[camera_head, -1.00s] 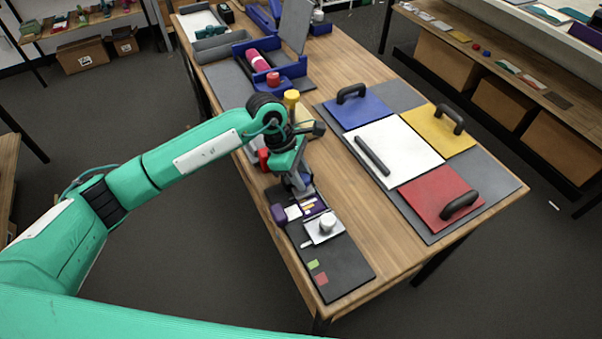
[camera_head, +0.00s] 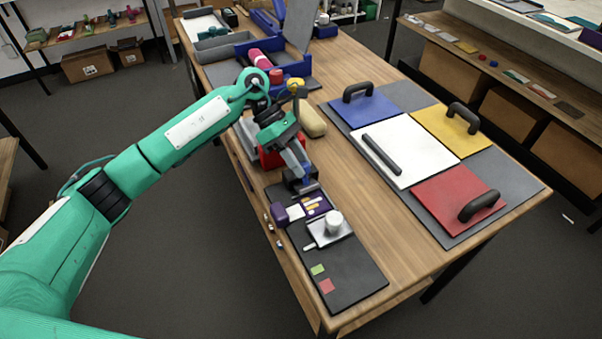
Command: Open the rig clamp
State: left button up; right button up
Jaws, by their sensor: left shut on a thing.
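My left gripper (camera_head: 301,181) reaches down over the table's near left side, just beyond the dark mat (camera_head: 349,277). It is shut on a small dark thing, mostly hidden by the fingers; I cannot tell whether this is part of the rig clamp. A red block (camera_head: 268,157) on a pale grey base stands just left of the wrist, partly hidden by my arm. A blue frame (camera_head: 294,67) with a pink roller (camera_head: 259,59) and red cap stands farther back. I cannot tell which of these is the rig clamp. My right gripper is not in view.
The mat holds a purple tray (camera_head: 321,205), a white plate with a white cup (camera_head: 333,217), and green and red squares. A board on the right has blue, yellow and red handled panels and a white panel (camera_head: 414,163).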

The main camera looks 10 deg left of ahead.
pick_arm(q)
jog(key=shift+w+a+f+g, duration=0.1)
jog(key=shift+w+g, duration=0.05)
jog(key=shift+g, duration=0.15)
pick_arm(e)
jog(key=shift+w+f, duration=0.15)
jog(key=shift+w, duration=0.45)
pick_arm(q)
jog(key=o, duration=1)
jog(key=shift+w+a+r+b, duration=0.2)
jog(key=shift+a+r+b, duration=0.1)
jog(key=shift+b, duration=0.05)
jog(key=b+v, duration=0.3)
jog(key=v, duration=1)
jog(key=shift+s+a+f, duration=0.1)
jog(key=shift+a, duration=0.05)
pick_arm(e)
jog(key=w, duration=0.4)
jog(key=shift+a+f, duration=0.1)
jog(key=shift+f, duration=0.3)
